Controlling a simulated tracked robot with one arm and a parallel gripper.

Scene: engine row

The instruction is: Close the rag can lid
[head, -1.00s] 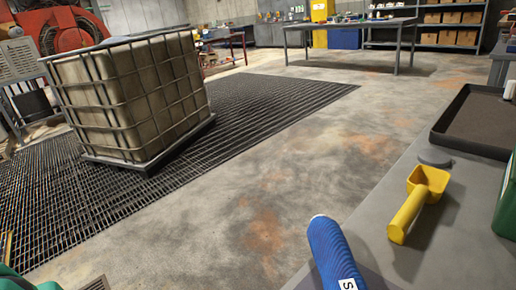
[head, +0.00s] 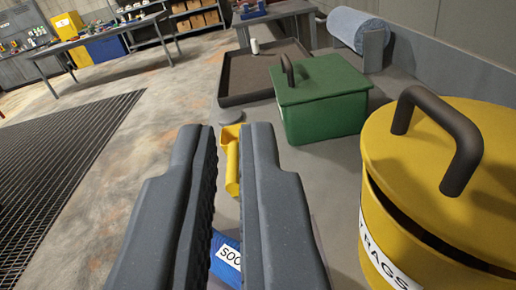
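The yellow rag can (head: 390,255) stands at the right of the head view, with a label reading "RAGS" and its lower part cut off by the frame. Its yellow lid (head: 400,150) has a dark arched handle and sits tilted, with a dark gap showing between lid and can at the front. My gripper (head: 223,135) is at the centre, left of the can and apart from it. Its two dark fingers are parted by a narrow gap, with nothing held between them.
A green lidded box (head: 325,110) stands behind the can on the grey bench. Behind it are a dark tray (head: 232,85) and a blue roll (head: 355,30). A yellow scoop (head: 232,180) and a blue item (head: 226,258) marked "SOC" lie beyond or below my fingers.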

